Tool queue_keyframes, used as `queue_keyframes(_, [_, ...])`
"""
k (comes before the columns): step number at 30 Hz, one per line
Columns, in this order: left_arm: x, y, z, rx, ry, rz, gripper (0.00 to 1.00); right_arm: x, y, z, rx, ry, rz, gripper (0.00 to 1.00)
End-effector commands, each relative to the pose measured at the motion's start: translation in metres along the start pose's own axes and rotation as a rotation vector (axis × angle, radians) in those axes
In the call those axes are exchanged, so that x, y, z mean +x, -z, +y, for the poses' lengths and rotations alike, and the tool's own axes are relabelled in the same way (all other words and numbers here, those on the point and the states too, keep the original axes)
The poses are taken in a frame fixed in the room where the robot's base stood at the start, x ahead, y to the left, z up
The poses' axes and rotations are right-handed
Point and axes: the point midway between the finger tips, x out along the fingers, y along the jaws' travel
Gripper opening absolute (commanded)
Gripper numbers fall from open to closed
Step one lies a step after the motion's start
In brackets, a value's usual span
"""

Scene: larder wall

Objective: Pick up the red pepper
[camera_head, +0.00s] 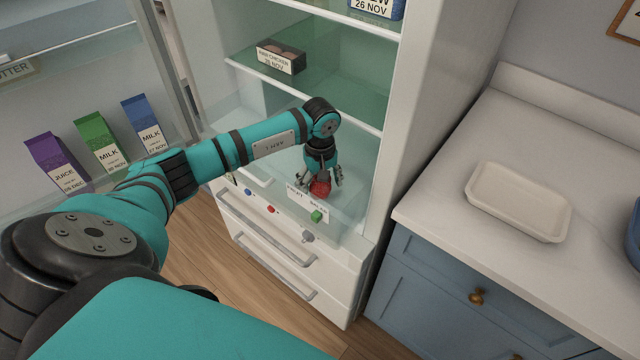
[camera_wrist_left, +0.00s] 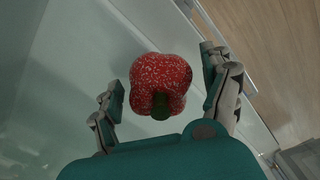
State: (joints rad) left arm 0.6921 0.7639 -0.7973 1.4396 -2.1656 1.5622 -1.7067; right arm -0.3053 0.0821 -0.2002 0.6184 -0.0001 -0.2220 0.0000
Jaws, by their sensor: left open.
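The red pepper (camera_head: 320,188) lies low in the open fridge, near the front edge of the glass drawer area. My left gripper (camera_head: 323,183) reaches down over it from above. In the left wrist view the pepper (camera_wrist_left: 160,85) shows with its green stem toward the gripper's palm. The fingers of my left gripper (camera_wrist_left: 163,92) are open, one on each side of it, with visible gaps between fingers and pepper. My right gripper is in neither view.
A green item (camera_head: 316,216) lies just in front of the pepper. A dark box (camera_head: 281,57) labelled chicken sits on the shelf above. Cartons (camera_head: 101,143) stand in the door at left. A white tray (camera_head: 518,201) rests on the counter (camera_head: 440,200) at right.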

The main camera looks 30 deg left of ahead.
Motion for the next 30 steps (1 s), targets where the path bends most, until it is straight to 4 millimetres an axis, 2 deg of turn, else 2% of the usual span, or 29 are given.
queue_keyframes(2, [0.000, 0.000, 0.000, 0.000, 0.000, 0.000, 0.81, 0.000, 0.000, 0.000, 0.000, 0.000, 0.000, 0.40])
queue_keyframes(16, [-0.001, 0.000, 0.000, 0.000, 0.000, 0.000, 0.20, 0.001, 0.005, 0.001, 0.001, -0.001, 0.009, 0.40])
queue_keyframes(26, [-0.001, 0.000, 0.000, 0.000, -0.001, 0.000, 0.18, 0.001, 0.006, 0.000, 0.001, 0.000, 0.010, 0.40])
queue_keyframes(30, [-0.011, 0.001, 0.001, 0.000, -0.003, 0.001, 0.18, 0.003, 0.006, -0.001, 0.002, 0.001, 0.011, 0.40])
